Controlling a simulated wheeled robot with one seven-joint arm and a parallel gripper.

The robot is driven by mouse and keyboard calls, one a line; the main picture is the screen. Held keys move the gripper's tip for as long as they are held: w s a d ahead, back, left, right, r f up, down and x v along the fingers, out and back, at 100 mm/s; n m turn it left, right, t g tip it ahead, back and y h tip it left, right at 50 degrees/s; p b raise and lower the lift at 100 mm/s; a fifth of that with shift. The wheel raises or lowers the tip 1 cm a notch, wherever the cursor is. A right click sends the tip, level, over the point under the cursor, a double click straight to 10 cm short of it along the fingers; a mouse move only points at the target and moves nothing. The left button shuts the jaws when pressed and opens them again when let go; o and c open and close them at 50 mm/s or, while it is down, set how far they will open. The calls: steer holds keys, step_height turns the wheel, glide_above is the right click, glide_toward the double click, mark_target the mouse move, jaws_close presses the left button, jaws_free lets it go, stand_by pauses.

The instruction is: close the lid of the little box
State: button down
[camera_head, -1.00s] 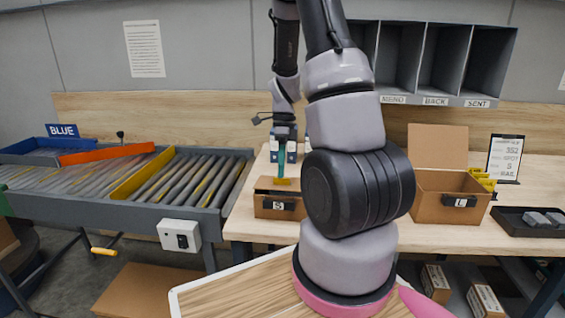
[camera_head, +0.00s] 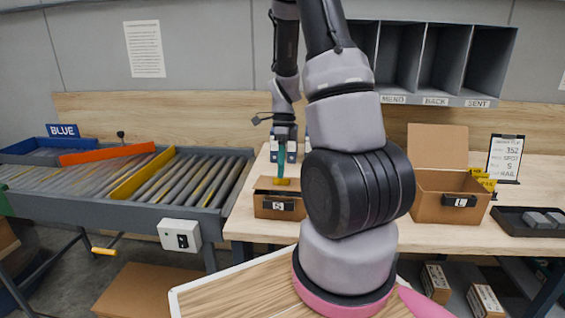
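The little box (camera_head: 266,207) is a small brown carton with a dark label marked S, on the wooden table left of my arm. Its lid and right side are partly hidden, so I cannot tell the lid's exact angle. My gripper (camera_head: 281,180) points down over the box's top, with a teal part and a yellow piece at its lower end. The yellow piece is at the height of the box's upper edge; whether it touches is unclear. The fingers are too small to tell open from shut.
A larger brown box marked L (camera_head: 431,208) stands open on the right. Beside it are yellow tags (camera_head: 484,180), an order display (camera_head: 504,158) and a dark tray (camera_head: 527,230). A roller conveyor (camera_head: 190,180) lies left. Grey pigeonholes (camera_head: 446,60) hang above the table.

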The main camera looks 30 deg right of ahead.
steer(key=shift+s+a+f, duration=0.35)
steer(key=shift+s+a, duration=0.15)
steer(key=shift+s, duration=0.1)
steer(key=shift+r, duration=0.6)
steer(key=shift+w+d+r, duration=0.15)
steer(key=shift+w+r, duration=0.05)
steer(key=shift+r, duration=0.35)
steer(key=w+d+f+v, duration=0.1)
steer(key=w+v, duration=0.1)
steer(key=v, duration=1.2)
steer(key=x, duration=1.3)
steer(key=shift+s+f, duration=0.15)
steer(key=shift+s, duration=0.15)
